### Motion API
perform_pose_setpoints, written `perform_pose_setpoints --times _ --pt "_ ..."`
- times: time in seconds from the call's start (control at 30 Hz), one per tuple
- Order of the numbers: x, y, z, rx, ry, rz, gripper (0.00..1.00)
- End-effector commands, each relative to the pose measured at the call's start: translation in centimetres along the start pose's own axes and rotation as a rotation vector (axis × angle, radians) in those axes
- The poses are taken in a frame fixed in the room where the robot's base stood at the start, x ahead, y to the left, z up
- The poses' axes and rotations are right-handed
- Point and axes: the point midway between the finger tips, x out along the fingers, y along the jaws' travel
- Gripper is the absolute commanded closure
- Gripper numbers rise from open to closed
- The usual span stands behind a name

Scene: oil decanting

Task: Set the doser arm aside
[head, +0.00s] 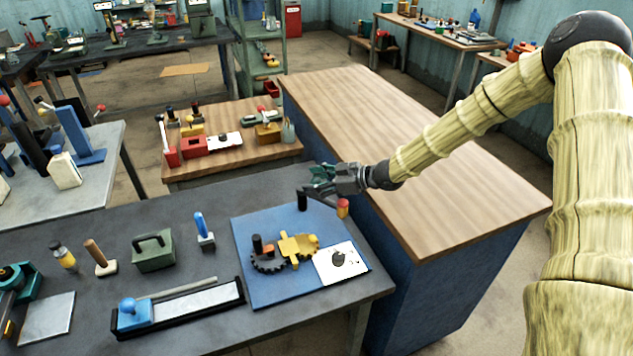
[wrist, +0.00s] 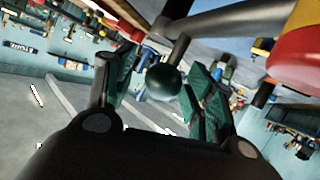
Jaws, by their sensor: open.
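The doser arm (head: 321,201) is a dark bar running from a short black post (head: 302,200) at the back of the blue board (head: 245,240). A red and yellow piece (head: 343,208) hangs at its other end, over the board's right edge. In the wrist view the grey bar (wrist: 225,22) crosses the top, with the red and yellow piece (wrist: 300,58) at the right. A dark green ball knob (wrist: 163,82) shows between the green finger pads. My gripper (head: 312,178) is open just above the bar; pad contact with the knob cannot be told.
On the board are black gears (head: 268,262), a yellow block (head: 296,248) and a white plate (head: 340,264). A wooden-topped blue cabinet (head: 440,190) stands close on the right, its top clear.

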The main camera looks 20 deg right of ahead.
Motion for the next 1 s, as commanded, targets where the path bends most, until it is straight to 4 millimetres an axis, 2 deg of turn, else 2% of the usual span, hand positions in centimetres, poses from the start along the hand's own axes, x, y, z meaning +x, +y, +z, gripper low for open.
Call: perform_pose_setpoints --times 0.27,0.8,1.0 --pt "-1.1 0.0 0.0 0.0 0.0 0.0 0.46" --pt "-8.6 0.1 0.0 0.0 0.0 0.001 0.46" --pt "-10.9 0.1 0.0 -0.001 0.0 0.001 0.46"
